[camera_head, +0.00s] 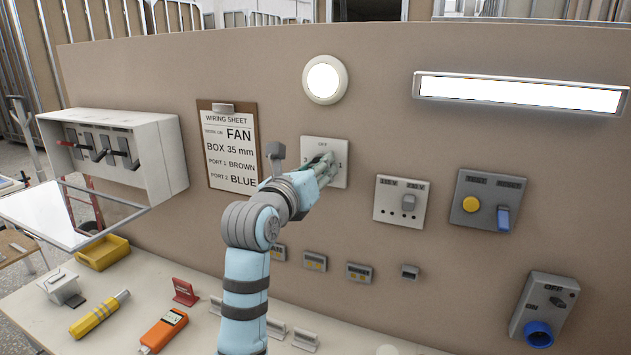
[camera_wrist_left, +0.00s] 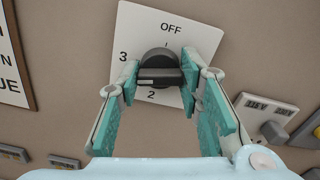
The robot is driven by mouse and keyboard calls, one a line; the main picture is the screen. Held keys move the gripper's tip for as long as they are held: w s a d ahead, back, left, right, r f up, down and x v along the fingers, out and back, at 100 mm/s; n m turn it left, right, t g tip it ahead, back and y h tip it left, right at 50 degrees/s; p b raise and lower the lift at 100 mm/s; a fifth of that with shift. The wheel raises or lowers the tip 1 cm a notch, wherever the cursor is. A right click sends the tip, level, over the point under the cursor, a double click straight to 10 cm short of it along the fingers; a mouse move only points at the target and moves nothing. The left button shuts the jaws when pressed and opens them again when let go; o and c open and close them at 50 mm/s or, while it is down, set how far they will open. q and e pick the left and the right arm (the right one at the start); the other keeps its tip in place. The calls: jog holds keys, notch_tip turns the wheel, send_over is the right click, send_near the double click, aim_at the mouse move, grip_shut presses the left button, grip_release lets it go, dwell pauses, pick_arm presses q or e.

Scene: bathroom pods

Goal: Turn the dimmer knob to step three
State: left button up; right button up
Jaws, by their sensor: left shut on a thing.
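The dimmer is a white square plate (camera_head: 337,148) on the beige wall panel, marked OFF at top, 3 at left and 1 at right in the head view. Its dark round knob (camera_wrist_left: 159,63) shows in the left wrist view, with 2 marked below it. The knob's grip bar lies sideways, and a thin pale line shows on its left part. My left gripper (camera_head: 325,166) is at the plate and hides the knob in the head view. Its teal-padded fingers (camera_wrist_left: 159,80) are shut on the knob's two sides. My right gripper is not in view.
A lit round lamp (camera_head: 324,80) and lit tube lamp (camera_head: 520,94) are above. A wiring sheet (camera_head: 229,146) and open breaker box (camera_head: 162,140) are left. Tools lie on the bench (camera_head: 115,335).

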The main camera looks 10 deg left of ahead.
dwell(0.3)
pick_arm(q)
jog(key=o, duration=1.2)
jog(key=shift+c, duration=0.2)
jog(key=s+a, duration=0.2)
jog(key=s, duration=0.9)
jog(key=shift+s+a, duration=0.15)
jog(key=shift+s, duration=0.25)
